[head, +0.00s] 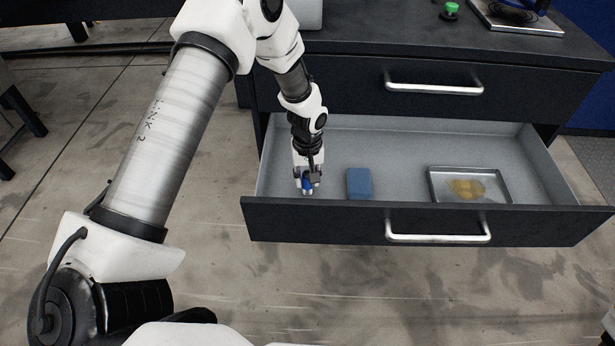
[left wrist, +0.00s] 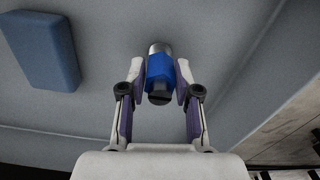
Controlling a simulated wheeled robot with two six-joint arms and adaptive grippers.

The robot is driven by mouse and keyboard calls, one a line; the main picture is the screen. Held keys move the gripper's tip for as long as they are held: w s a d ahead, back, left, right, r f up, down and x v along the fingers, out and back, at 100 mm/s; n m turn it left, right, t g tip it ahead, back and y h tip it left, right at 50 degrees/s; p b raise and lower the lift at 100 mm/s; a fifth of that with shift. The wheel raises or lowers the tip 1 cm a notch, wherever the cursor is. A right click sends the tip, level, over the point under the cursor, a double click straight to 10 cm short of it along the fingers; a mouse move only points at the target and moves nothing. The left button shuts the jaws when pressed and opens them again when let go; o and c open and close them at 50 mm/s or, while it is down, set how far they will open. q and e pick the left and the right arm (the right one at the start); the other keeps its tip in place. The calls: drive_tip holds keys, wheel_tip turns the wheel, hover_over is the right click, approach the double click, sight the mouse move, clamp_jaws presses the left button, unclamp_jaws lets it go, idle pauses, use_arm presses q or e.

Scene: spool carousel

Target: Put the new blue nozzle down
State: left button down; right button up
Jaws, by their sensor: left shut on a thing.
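The blue nozzle (left wrist: 160,72) has a blue body with a silver end and a dark end. My left gripper (head: 307,187) is shut on it, with one finger on each side in the left wrist view. In the head view the blue nozzle (head: 308,184) shows at the fingertips, inside the left part of the open drawer (head: 420,130). I cannot tell whether the nozzle touches the drawer floor. My right gripper is not in view.
A blue block (head: 359,183) lies in the drawer to the right of the gripper. Further right is a metal tray (head: 438,188) with yellowish pieces (head: 467,189). The drawer's front panel (head: 340,222) and left wall are close to the gripper. A closed drawer is above.

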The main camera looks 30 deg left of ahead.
use_arm(q)
drive_tip(key=c, duration=0.8)
unclamp_jaws()
drive_tip(key=shift+r, duration=0.1)
wheel_tip(320, 180, up, 12)
drive_tip(key=p, duration=0.5)
